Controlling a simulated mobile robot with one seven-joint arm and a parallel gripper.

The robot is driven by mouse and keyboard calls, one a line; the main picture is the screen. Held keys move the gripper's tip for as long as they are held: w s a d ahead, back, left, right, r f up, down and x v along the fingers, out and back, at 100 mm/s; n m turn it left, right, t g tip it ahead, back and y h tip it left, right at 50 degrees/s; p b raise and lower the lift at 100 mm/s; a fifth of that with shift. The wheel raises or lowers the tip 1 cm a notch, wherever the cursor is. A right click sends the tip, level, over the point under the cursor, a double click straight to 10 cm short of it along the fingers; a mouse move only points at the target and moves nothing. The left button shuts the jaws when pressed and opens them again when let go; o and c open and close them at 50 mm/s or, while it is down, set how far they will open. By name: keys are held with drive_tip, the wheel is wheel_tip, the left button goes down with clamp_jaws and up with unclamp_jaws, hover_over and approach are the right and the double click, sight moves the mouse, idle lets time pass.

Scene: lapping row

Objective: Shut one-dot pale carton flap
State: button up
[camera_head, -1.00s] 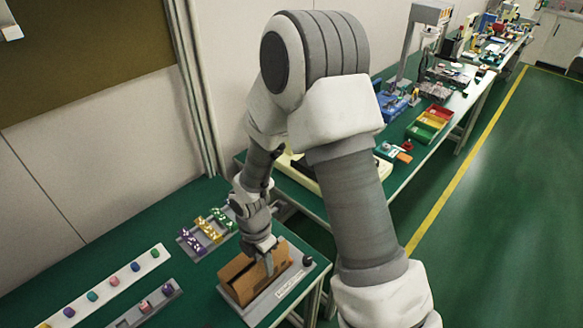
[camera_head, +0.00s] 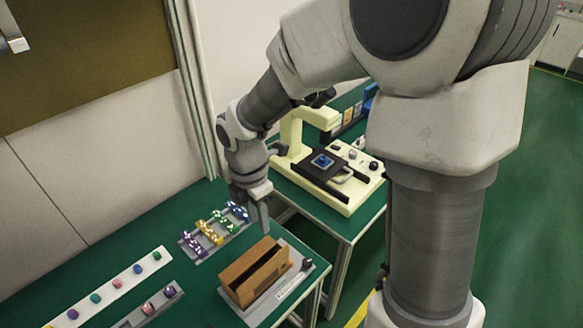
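A brown cardboard carton (camera_head: 258,283) sits on a grey base plate (camera_head: 297,277) near the front right corner of the green table. A long dark gap shows along its top between two raised brown edges. I cannot make out dots on it, nor a paler carton. My gripper (camera_head: 259,222) points down just behind the carton's far end, apart from it and a little above the table. Its fingers look like one narrow shape, so I cannot tell whether they are open. Nothing held shows.
A grey rack of coloured pieces (camera_head: 213,232) lies just left of my gripper. A white strip with coloured knobs (camera_head: 117,283) lies farther left. A cream machine (camera_head: 345,195) stands on the bench behind. The green table (camera_head: 150,245) has free room between rack and strip.

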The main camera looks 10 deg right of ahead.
drive_tip(key=w+d+r+m+t+h+b, duration=0.1)
drive_tip(key=w+d+r+m+t, duration=0.2)
drive_tip(key=m, duration=0.9)
drive_tip(key=shift+d+r+t+h+b, duration=0.35)
drive_tip(key=shift+d+r+t, duration=1.05)
drive_tip(key=shift+d+r, duration=1.25)
drive_tip(key=shift+w+a+r, duration=0.1)
drive_tip(key=shift+a+r, duration=0.15)
